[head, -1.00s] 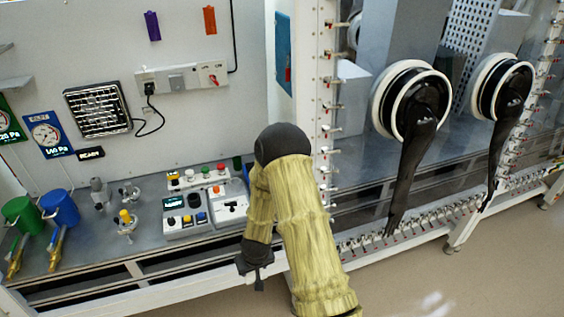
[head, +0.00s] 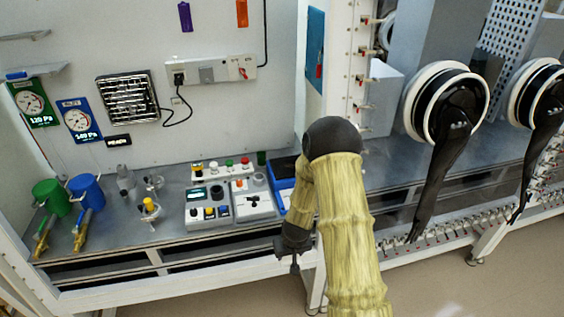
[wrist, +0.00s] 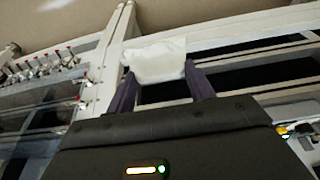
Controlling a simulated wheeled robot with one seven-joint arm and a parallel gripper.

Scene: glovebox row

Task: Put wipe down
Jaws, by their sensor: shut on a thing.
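A white wipe (wrist: 158,62) shows in the wrist view between the two dark fingers of my gripper (wrist: 162,84), which is shut on it. The wipe is held in front of a white frame with dark gaps, apart from any surface as far as I can see. In the head view my gripper (head: 292,258) hangs at the front edge of the grey bench (head: 170,222). The wipe cannot be made out in the head view. A blue tray (head: 286,184) stands on the bench, partly hidden behind my arm.
Control boxes (head: 228,203) with buttons stand on the bench left of my arm. A green cup (head: 50,198) and a blue cup (head: 86,190) stand at the far left. Black gloves (head: 448,150) hang from ports on the right. The bench between cups and boxes holds small fittings.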

